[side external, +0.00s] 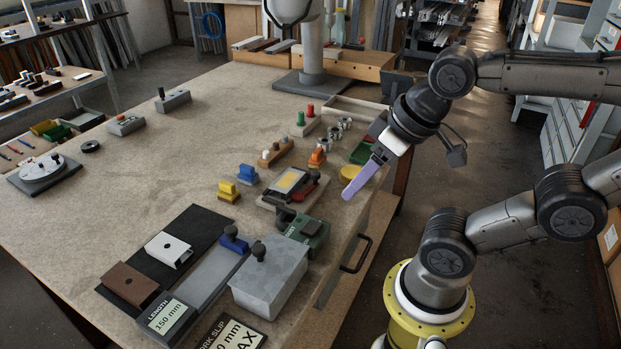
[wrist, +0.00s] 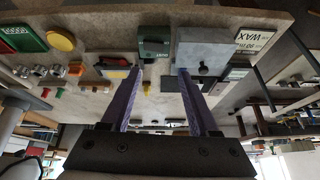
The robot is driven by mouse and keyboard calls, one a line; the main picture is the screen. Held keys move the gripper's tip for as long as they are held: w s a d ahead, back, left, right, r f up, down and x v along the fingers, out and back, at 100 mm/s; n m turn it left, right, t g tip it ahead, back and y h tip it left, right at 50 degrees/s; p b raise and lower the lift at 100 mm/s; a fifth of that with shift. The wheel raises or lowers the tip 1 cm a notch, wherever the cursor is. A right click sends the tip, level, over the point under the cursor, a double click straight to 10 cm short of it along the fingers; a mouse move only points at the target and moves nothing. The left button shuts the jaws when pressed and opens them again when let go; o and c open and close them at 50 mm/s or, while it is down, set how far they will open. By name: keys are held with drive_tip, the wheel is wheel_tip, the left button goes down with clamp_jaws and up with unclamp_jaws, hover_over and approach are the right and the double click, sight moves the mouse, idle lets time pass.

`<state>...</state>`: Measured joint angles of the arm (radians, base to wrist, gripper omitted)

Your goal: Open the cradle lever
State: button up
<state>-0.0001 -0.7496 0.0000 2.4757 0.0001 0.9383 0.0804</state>
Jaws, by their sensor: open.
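My gripper (side external: 349,192) has long purple fingers and hangs above the table's right edge, open and empty. In the wrist view its two fingers (wrist: 159,72) stand well apart, with table showing between them. A low cradle-like fixture (side external: 268,204) holds a part with a yellow face, with red and black parts at its right end (side external: 308,188). It lies left of the fingertips, apart from them. In the wrist view the fixture (wrist: 117,73) is partly hidden by the left finger. I cannot clearly make out which part is the cradle lever or its position.
A green box (side external: 312,229) and a grey lidded block (side external: 270,275) stand nearer the front. A yellow disc (side external: 357,173) and green tray (side external: 361,153) lie by the gripper. Blue (side external: 247,175) and yellow (side external: 229,192) handled blocks stand left.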

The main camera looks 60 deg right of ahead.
drive_tip(key=w+d+r+m, duration=0.2)
drive_tip(key=w+r+m, duration=0.1)
drive_tip(key=w+r, duration=0.2)
drive_tip(key=m+g, duration=0.5)
drive_tip(key=m, duration=0.2)
hover_over(315, 173)
wheel_tip(315, 173, down, 7)
wheel_tip(315, 173, down, 13)
drive_tip(key=shift+s+f, duration=0.1)
drive_tip(key=shift+f, duration=0.05)
clamp_jaws()
idle(0.5)
